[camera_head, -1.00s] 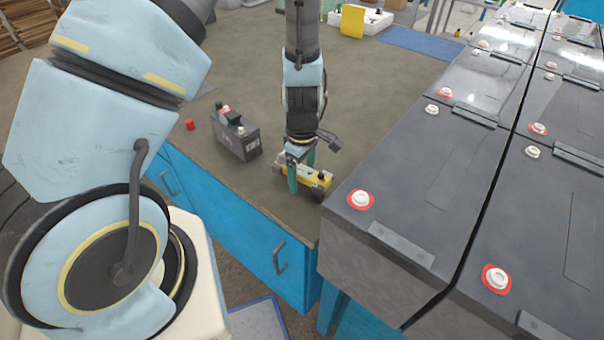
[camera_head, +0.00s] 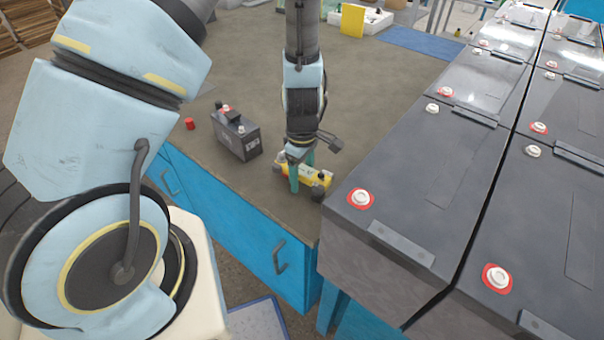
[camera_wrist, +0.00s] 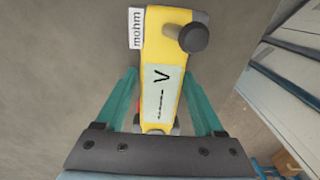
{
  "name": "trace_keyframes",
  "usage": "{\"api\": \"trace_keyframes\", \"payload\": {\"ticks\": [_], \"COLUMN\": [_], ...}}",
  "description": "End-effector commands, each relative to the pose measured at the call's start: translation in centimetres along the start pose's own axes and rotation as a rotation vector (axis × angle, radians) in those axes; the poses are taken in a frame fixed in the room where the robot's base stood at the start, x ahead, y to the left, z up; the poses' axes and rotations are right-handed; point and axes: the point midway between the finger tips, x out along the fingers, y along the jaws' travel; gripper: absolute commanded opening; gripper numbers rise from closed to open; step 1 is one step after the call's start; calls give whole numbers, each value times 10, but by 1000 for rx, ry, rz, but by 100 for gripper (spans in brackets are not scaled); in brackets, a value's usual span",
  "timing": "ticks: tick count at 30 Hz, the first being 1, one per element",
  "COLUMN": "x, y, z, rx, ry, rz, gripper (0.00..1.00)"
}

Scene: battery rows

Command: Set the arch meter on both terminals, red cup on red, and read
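The yellow arch meter (camera_head: 291,173) lies on the brown bench top near its front right corner. In the wrist view the meter (camera_wrist: 163,60) shows a pale display strip with dark marks, a white "mohm" tag and a dark round cup at its far end. I cannot make out which cup is red. My gripper (camera_head: 302,175) points down over the meter. Its teal fingers (camera_wrist: 160,75) straddle the body and look open, with a narrow gap on the left. A small dark battery (camera_head: 236,137) stands left of the meter, with a red-marked terminal and a pale one on top.
Large dark batteries (camera_head: 398,160) with red-ringed and plain terminals stand in rows at the right, close to the meter. A small red cap (camera_head: 189,124) lies left of the small battery. A white tray (camera_head: 362,20) and a blue mat (camera_head: 420,42) lie farther back.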

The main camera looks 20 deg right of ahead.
Motion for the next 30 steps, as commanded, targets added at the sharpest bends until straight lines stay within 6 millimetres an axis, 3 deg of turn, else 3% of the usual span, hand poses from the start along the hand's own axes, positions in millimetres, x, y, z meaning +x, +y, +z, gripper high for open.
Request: {"api": "trace_keyframes", "payload": {"ticks": [2, 18, 30], "x": [0, 0, 0], "y": [0, 0, 0], "z": [0, 0, 0], "rx": [0, 0, 0], "ry": [0, 0, 0], "rz": [0, 0, 1], "gripper": [60, 0, 0]}}
